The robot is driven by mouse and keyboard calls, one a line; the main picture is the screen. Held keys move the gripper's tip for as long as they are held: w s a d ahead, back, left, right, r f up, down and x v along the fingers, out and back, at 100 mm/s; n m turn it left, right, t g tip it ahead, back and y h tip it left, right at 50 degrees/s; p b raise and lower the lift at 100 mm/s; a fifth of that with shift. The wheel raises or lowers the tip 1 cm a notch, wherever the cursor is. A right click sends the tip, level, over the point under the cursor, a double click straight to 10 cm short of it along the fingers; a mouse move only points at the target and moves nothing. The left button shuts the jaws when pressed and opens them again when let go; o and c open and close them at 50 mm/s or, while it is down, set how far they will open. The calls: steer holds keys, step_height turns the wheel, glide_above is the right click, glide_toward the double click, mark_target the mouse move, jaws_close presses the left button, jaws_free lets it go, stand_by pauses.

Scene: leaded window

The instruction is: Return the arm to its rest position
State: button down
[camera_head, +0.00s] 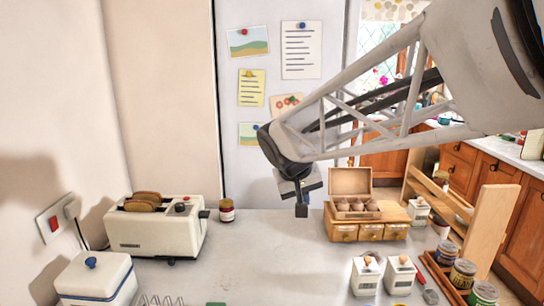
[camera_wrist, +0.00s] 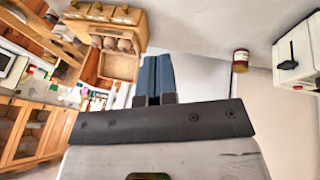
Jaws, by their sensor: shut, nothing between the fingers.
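My gripper (camera_head: 302,209) hangs in the air above the counter in the head view, left of the wooden egg box. Its fingers point down and are shut with nothing between them. In the wrist view the dark blue fingers (camera_wrist: 154,78) stand side by side, closed together. My arm reaches in from the upper right of the head view. The grey counter (camera_head: 265,265) below the gripper is bare.
A toaster (camera_head: 155,228) with bread stands left, a small jar (camera_head: 227,210) beside it. The egg box (camera_head: 350,182) sits on wooden drawers (camera_head: 368,231) at right. White canisters (camera_head: 365,276), a spice rack (camera_head: 460,272) and a lidded white box (camera_head: 95,280) stand nearer.

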steer(key=s+d+f+y, duration=0.1)
steer(key=s+d+f, duration=0.1)
steer(key=s, duration=0.7)
steer(key=s+d+f+m+g, duration=0.1)
steer(key=s+d+f, duration=0.2)
steer(key=s, duration=0.6)
steer(key=s+d+f+m+y, duration=0.1)
steer(key=s+d+f, duration=0.2)
steer(key=s+d, duration=0.3)
steer(key=s, duration=0.3)
steer(key=shift+d+g+y, duration=0.2)
steer(key=shift+g+y, duration=0.1)
